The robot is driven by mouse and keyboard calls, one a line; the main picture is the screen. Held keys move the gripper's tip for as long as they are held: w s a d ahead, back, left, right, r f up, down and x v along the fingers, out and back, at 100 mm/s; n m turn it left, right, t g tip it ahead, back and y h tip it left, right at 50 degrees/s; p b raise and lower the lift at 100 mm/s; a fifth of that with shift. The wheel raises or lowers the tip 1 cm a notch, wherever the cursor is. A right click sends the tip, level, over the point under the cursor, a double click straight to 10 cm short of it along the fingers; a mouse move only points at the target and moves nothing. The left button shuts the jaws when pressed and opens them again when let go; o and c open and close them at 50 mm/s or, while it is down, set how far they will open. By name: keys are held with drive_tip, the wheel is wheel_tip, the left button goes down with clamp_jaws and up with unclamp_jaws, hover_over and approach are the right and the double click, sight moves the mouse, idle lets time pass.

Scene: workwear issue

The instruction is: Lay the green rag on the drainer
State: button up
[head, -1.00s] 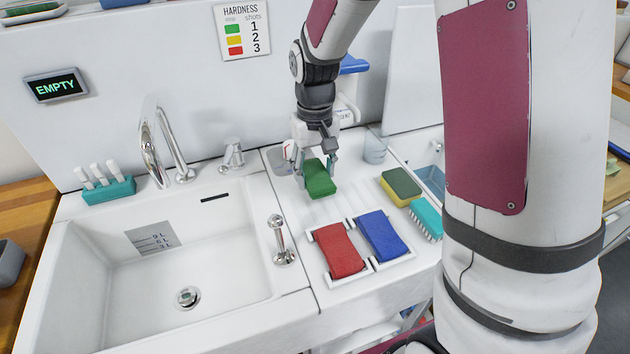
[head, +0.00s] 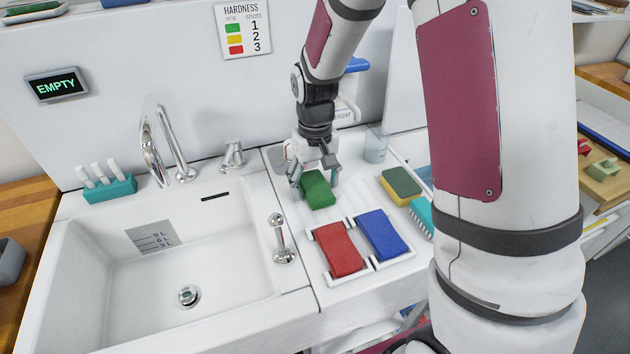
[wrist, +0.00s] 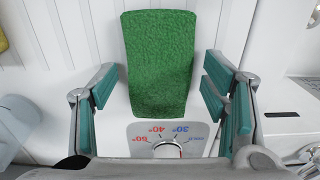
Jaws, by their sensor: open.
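The green rag (head: 317,189) lies on the white ribbed drainer (head: 345,205), behind the red and blue cloths. In the wrist view the green rag (wrist: 159,62) lies flat between and beyond my fingers, with a gap on both sides. My gripper (head: 315,182) is open just above and behind the rag. Its teal finger pads also show in the wrist view (wrist: 160,100), apart from the rag.
A red cloth (head: 339,249) and a blue cloth (head: 382,235) lie in white holders in front. A yellow-green sponge (head: 400,186) and a teal brush (head: 420,215) are to the right. The sink (head: 190,250) is left, with a chrome knob (head: 281,240) between.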

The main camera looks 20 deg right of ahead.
sight(315, 185)
wheel_tip(315, 185, up, 12)
drive_tip(key=s+r+t, duration=0.2)
drive_tip(key=s+r, duration=0.6)
drive_tip(key=s, duration=0.2)
drive_tip(key=s+r+t, duration=0.1)
drive_tip(key=s+t, duration=0.1)
drive_tip(key=s, duration=1.1)
drive_tip(key=shift+s+d, duration=0.2)
drive_tip(key=shift+s, duration=0.2)
